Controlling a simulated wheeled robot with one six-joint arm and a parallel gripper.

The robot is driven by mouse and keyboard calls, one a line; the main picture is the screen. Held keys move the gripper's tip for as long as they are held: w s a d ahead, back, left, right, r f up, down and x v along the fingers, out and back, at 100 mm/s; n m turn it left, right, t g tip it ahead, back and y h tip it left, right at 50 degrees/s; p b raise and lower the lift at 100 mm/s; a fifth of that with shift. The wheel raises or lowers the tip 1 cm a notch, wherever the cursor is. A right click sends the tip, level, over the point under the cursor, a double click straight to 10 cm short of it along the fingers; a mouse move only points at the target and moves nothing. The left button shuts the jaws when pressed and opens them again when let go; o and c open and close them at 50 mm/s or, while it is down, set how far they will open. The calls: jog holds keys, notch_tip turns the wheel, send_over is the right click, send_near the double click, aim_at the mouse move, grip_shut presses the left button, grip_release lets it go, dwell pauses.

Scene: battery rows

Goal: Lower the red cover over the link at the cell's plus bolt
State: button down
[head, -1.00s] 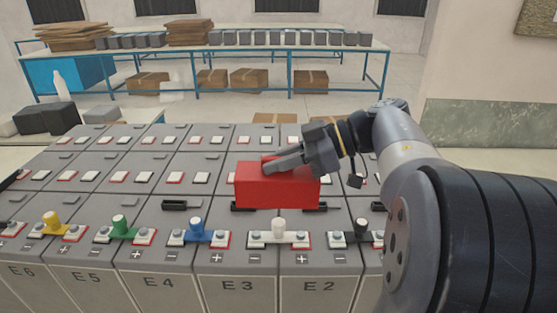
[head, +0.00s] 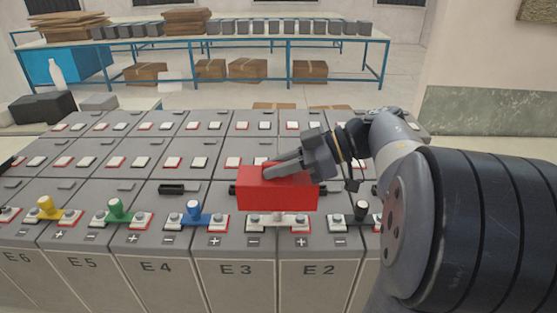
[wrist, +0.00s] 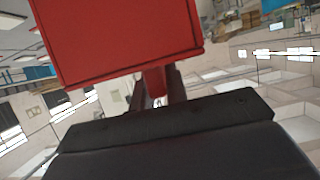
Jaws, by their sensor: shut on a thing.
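My gripper (head: 276,168) is shut on the red cover (head: 277,189), a box-like piece held by its top. In the head view the cover hangs in front of the white link (head: 277,221) between cells E3 and E2 and hides its upper part. The bolts at the link's ends show below the cover: one by E3's minus mark (head: 251,223), one by E2's plus mark (head: 302,223). The cover looks apart from the link, but the exact gap cannot be told. In the wrist view the red cover (wrist: 118,40) fills the upper left, with the gripper fingers below it.
Yellow (head: 46,208), green (head: 116,212), blue (head: 195,213) and black (head: 362,211) links sit along the front row of cells. Further rows of grey cells lie behind. A blue-framed bench (head: 288,45) stands in the background.

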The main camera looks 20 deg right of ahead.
jog(key=shift+f+b, duration=1.1)
jog(key=shift+f, duration=2.4)
jog(key=c, duration=1.3)
grip_release()
jog(key=b+v, duration=0.1)
jog(key=v, duration=0.9)
jog(key=shift+s+d+r, duration=0.1)
jog(key=shift+d+r, duration=0.1)
jog(key=shift+d, duration=0.15)
